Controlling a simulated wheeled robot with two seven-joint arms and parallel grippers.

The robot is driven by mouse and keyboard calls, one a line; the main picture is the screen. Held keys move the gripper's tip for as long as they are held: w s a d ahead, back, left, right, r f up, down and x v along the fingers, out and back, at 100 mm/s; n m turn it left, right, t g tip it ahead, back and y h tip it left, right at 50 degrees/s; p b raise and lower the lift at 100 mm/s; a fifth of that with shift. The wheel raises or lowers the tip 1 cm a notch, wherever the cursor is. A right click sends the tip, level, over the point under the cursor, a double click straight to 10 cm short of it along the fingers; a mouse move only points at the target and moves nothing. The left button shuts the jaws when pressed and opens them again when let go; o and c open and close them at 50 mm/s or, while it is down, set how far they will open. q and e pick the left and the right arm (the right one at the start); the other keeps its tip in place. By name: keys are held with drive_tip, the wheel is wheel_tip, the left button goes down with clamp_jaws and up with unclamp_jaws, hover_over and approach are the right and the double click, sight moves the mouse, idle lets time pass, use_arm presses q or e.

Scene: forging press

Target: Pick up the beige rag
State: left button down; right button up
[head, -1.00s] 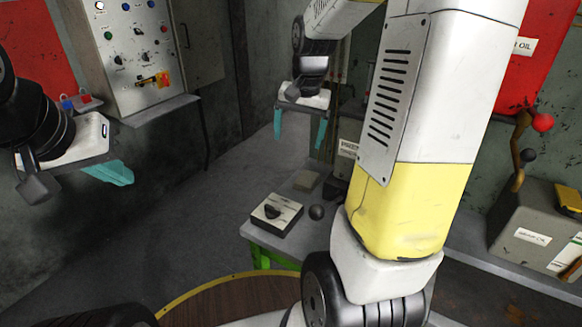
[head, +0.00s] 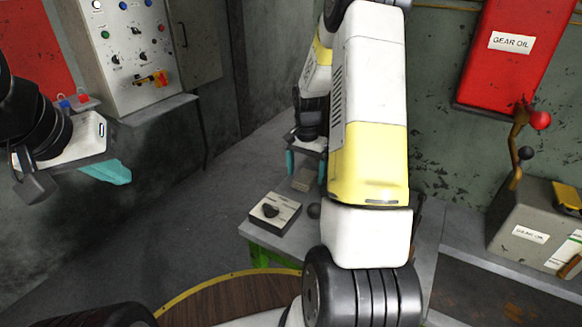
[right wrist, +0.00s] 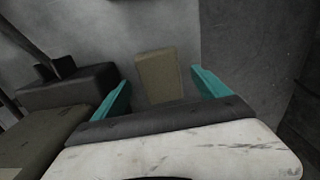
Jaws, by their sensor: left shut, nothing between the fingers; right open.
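The beige rag (head: 303,180) lies flat on the grey table (head: 258,238), near its far end. In the right wrist view the rag (right wrist: 159,76) shows between the two teal fingers, beyond their tips. My right gripper (head: 306,166) is open and empty, with its fingers above and around the rag's place in the head view; its right finger is partly hidden by my own arm. The same gripper (right wrist: 160,82) fills the lower part of the wrist view. My left gripper (head: 110,172) is shut and empty at the far left, away from the table.
A control panel (head: 133,48) stands at the back left. A grey box with levers (head: 528,225) stands at the right.

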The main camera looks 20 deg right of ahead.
sight(305, 177)
drive_tip(key=shift+f, duration=0.95)
drive_tip(key=shift+c, duration=0.4)
drive_tip(key=c, duration=1.4)
wheel_tip(305, 177, up, 10)
drive_tip(key=shift+r, duration=0.1)
